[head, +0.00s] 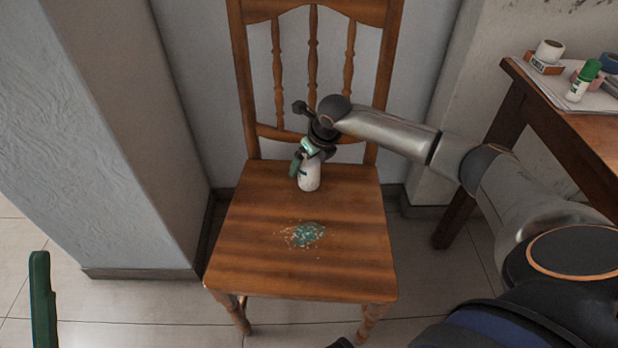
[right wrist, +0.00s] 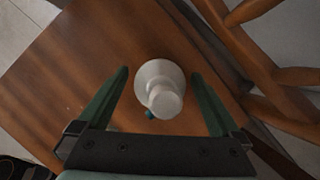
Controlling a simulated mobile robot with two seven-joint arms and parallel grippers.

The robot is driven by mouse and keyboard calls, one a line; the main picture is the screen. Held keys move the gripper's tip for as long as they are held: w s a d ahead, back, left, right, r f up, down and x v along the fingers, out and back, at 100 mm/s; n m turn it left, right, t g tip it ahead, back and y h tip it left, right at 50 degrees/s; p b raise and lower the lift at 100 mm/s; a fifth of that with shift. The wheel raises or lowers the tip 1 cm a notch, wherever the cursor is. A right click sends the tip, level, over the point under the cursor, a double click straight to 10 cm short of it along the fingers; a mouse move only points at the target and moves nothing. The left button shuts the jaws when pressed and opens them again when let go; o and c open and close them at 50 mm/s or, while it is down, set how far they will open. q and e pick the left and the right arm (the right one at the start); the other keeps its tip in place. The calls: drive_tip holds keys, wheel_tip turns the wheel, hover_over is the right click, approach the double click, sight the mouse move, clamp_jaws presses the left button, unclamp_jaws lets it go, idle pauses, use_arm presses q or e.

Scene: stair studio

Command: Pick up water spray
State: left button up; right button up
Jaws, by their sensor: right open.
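The water spray (head: 309,177) is a white bottle standing upright on the wooden chair seat, near the backrest. My right gripper (head: 303,160) is at its top and partly hides it. In the right wrist view the spray (right wrist: 160,88) is seen from above, between the two green fingers of my right gripper (right wrist: 160,73). Those fingers are open, with a gap on each side of the bottle. A green finger of my left gripper (head: 41,298) shows at the lower left of the head view, away from the chair; its opening cannot be judged.
The wooden chair (head: 260,265) has a slatted backrest behind the bottle. A patch of green and white flecks (head: 304,235) lies on the seat in front. A wooden table (head: 545,100) at the right holds a green-capped bottle (head: 583,80) and tape rolls. A wall pillar (head: 110,130) stands left.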

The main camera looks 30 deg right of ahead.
drive_tip(key=shift+f, duration=0.1)
drive_tip(key=c, duration=1.5)
drive_tip(key=shift+c, duration=0.4)
